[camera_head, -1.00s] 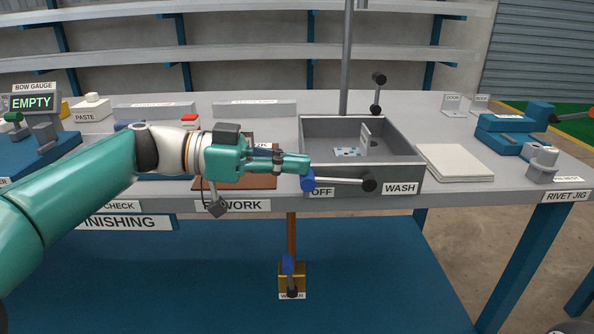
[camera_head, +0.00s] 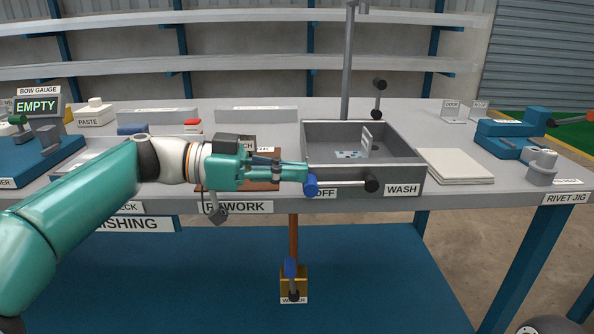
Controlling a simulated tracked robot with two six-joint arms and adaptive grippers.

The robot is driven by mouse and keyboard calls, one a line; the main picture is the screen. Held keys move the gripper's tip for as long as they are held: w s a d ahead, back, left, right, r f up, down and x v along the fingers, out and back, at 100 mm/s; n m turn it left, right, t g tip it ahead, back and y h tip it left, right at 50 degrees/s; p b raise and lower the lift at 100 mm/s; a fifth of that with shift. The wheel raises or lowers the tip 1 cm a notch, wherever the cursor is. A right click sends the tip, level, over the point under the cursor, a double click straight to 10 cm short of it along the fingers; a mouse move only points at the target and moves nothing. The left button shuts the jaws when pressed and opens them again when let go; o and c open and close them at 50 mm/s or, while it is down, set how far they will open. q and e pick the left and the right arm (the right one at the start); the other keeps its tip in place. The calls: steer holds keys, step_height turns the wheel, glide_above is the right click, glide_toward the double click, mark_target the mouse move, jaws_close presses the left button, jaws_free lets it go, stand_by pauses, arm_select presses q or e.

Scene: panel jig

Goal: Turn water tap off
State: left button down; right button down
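A lever lies level across the front of the grey wash basin, with a blue knob (camera_head: 311,186) at its left end by the OFF label (camera_head: 324,194) and a black pivot (camera_head: 371,184) near the WASH label (camera_head: 402,190). My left gripper (camera_head: 304,172) is right at the blue knob, its fingertips overlapping the knob's top edge in the picture. I cannot tell whether the fingers hold it. Below the bench, a yellow valve block (camera_head: 303,280) labelled WATER has an upright handle with a blue tip (camera_head: 290,267). My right gripper is out of view.
The basin (camera_head: 318,130) holds a small panel (camera_head: 351,154). A stack of white sheets (camera_head: 455,166) lies to its right. A brown pipe (camera_head: 294,236) runs down to the valve. The space in front of the valve is clear.

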arm_select(q)
steer(key=a+p, duration=0.3)
steer(key=a, duration=0.6)
steer(key=shift+s+a+r+p, duration=0.2)
steer(key=shift+s+a+p, duration=0.05)
steer(key=shift+s+p, duration=0.2)
steer(key=shift+d, duration=0.1)
